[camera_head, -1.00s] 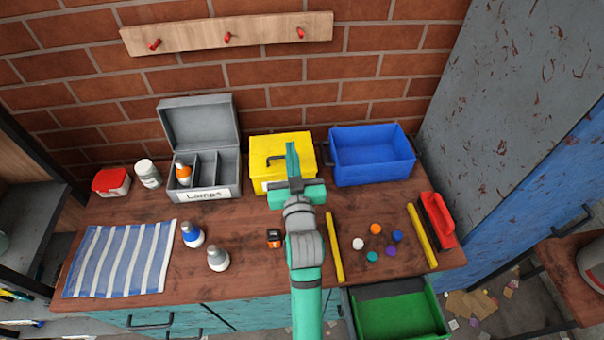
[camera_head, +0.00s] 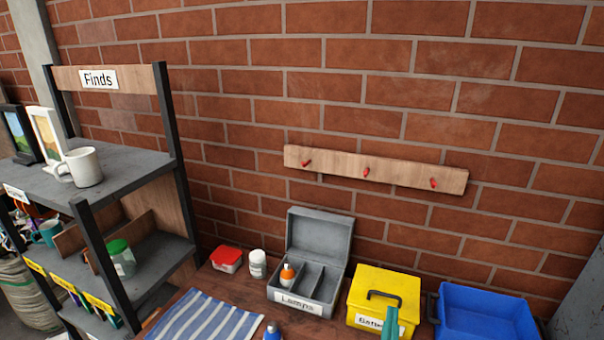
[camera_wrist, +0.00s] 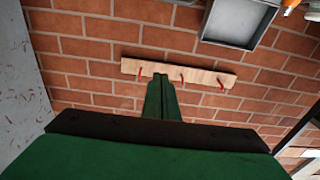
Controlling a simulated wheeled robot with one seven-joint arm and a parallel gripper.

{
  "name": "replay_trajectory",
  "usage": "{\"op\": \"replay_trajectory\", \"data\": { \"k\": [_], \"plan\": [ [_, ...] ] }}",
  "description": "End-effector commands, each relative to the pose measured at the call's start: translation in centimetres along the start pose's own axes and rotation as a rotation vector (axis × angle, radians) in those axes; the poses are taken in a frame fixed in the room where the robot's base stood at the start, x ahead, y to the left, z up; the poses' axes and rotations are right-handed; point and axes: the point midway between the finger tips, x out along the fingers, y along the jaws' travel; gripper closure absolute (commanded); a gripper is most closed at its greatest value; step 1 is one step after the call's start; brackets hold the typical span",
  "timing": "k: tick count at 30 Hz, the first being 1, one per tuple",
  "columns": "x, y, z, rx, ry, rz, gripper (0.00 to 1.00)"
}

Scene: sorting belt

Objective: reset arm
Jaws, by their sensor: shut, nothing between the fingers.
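My gripper (camera_wrist: 162,98) shows in the wrist view with its green fingers together and nothing between them. They stand out against the brick wall and reach toward the peg board (camera_wrist: 180,74). In the head view only the teal tip of my gripper (camera_head: 391,324) shows at the bottom edge, in front of the yellow box (camera_head: 385,292). The rest of my arm is out of that view.
The bench holds a grey lidded box (camera_head: 318,262) labelled Lamps, a blue bin (camera_head: 484,315), a striped cloth (camera_head: 205,322), a red-lidded tub (camera_head: 227,259) and a white bottle (camera_head: 258,264). A Finds shelf (camera_head: 120,180) stands left.

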Motion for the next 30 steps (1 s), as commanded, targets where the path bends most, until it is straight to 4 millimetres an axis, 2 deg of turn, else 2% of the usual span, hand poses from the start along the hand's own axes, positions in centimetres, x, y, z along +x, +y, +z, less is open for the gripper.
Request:
{"op": "replay_trajectory", "data": {
  "k": [6,15,24,30],
  "plan": [
    [-4.6,-3.4,5.7,0.012,-0.051,-0.061,1.00],
    [-12.9,-7.2,11.8,0.017,-0.114,-0.155,1.00],
    [-22.2,-8.9,15.9,0.009,-0.177,-0.246,1.00],
    [-28.5,-9.1,17.2,-0.003,-0.217,-0.308,1.00]
  ]
}}
